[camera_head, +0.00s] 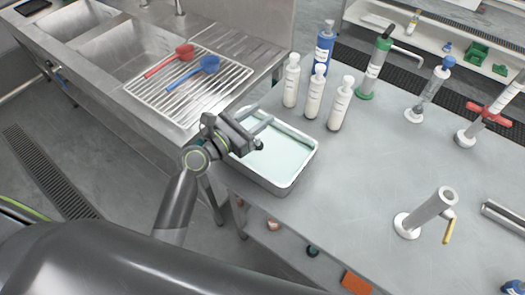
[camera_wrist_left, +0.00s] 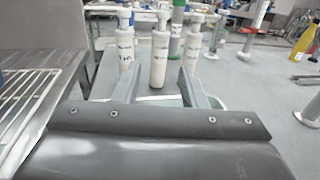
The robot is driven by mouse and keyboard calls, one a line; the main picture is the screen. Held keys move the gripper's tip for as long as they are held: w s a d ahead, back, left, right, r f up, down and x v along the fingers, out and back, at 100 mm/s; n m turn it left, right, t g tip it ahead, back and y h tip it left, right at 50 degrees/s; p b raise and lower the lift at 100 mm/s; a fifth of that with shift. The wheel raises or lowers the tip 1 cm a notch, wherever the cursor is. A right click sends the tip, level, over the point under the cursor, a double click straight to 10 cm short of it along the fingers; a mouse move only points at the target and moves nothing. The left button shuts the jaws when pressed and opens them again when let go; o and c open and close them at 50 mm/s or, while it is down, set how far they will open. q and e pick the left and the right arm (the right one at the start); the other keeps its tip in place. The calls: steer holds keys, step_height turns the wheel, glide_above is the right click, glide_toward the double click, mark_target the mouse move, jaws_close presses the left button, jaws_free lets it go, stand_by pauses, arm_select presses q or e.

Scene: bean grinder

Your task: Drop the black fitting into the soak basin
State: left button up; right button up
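The soak basin (camera_head: 291,179) is a pale metal tray of light greenish liquid near the left edge of the grey table. My left gripper (camera_head: 265,133) is above its back left part, fingers pointing right. In the left wrist view the two fingers (camera_wrist_left: 161,84) stand apart with nothing visible gripped between them. A small dark spot (camera_head: 259,144) shows at the nearer fingertip in the head view; I cannot tell whether it is the black fitting or part of the finger. The fitting is not clearly seen elsewhere. My right gripper is out of view.
White bottles (camera_head: 340,104) and a blue bottle (camera_head: 325,45) stand just behind the basin. A steel sink with a wire rack (camera_head: 179,102) holding red and blue scoops is at left. A metal cylinder (camera_head: 430,211) stands at right. The table between is clear.

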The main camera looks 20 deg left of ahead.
arm_select(q)
steer(key=b+v, duration=0.4)
steer(key=v, duration=1.3)
steer(key=shift+s, duration=0.2)
